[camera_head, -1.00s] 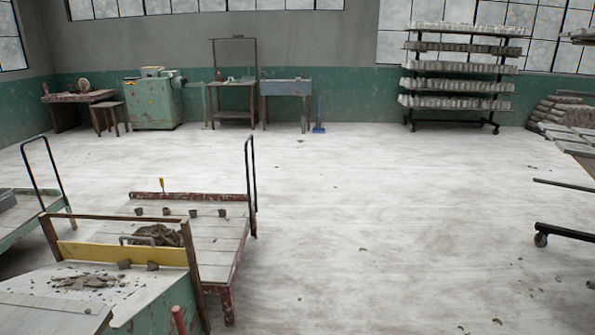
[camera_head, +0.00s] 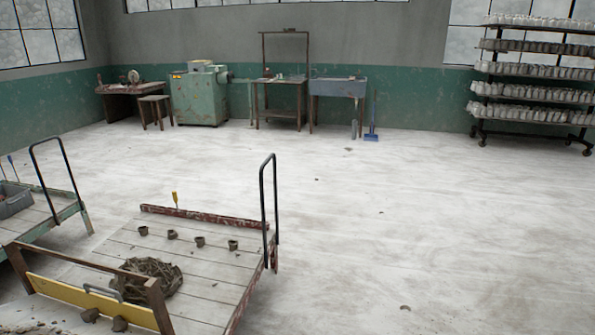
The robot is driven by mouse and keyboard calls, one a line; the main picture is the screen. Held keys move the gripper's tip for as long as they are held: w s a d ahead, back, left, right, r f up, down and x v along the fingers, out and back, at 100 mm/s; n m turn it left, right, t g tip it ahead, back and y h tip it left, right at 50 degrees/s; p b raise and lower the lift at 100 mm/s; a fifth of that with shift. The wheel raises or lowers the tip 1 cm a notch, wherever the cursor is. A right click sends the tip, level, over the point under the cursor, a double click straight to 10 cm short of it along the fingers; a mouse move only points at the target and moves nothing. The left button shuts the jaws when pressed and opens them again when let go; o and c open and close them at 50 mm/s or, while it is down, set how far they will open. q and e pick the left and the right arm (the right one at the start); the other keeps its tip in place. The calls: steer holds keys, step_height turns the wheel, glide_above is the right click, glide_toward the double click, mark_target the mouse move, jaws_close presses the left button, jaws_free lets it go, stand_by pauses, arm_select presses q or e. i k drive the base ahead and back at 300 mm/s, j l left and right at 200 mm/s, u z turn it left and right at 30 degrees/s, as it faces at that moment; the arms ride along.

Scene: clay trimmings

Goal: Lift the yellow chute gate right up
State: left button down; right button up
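The yellow chute gate (camera_head: 62,292) is a flat board set across a brown frame (camera_head: 152,292) at the lower left. A grey bar handle (camera_head: 103,291) stands at its top edge. The gate sits below the frame's top bar with a gap between them. Two dark clay lumps (camera_head: 120,324) lie on the near side, close to its lower edge. Neither of my grippers is in view.
Beyond the gate, a wooden cart (camera_head: 207,274) carries a clay heap (camera_head: 150,275) and several small pots. A second cart (camera_head: 66,217) stands left. A green machine (camera_head: 199,98) and a rack (camera_head: 535,85) line the back.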

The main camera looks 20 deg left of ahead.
mark_target(139, 315)
steer(key=i+u, duration=0.8)
steer(key=i+l+u, duration=0.25)
steer(key=u, duration=0.15)
steer(key=i+l+u, duration=0.25)
steer(key=u, duration=0.15)
